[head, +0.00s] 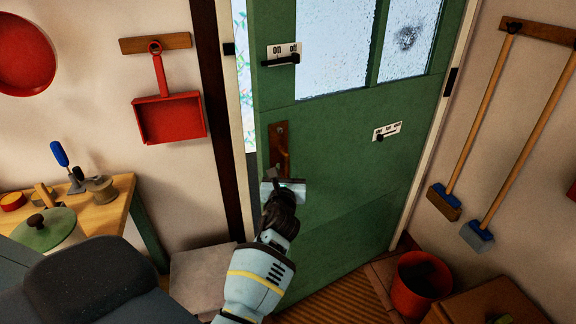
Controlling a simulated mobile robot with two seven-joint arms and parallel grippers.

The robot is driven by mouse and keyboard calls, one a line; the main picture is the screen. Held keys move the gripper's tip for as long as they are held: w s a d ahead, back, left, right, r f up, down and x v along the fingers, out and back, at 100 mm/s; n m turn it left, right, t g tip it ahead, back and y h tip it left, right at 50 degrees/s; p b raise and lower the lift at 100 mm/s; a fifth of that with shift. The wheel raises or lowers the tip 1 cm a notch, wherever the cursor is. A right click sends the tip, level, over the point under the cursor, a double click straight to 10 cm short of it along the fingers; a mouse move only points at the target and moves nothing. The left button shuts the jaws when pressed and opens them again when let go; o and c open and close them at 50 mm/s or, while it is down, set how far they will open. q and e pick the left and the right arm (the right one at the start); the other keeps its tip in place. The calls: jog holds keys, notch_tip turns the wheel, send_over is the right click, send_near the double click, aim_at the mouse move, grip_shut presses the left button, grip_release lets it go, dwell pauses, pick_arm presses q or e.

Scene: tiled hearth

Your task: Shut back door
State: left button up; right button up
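The green back door (345,165) has glass panes at the top and stands ajar. A gap along its left edge shows the bright outdoors. A brown handle (281,150) is mounted near that left edge. My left gripper (284,188) is just below the handle, in front of the door. Its fingers are too small and dark to tell whether they are open or touch the handle or door. My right gripper is not in view.
A wooden bench (112,222) with tools is at left. A red bucket (420,284) stands on the floor right of the door. Two brooms (482,130) hang on the right wall, and a red dustpan (169,118) on the left wall. A grey slab (200,278) lies below the doorframe.

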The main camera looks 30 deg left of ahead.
aim_at(286, 166)
pick_arm(q)
jog(key=shift+x, duration=1.7)
jog(key=shift+c, duration=0.3)
grip_shut()
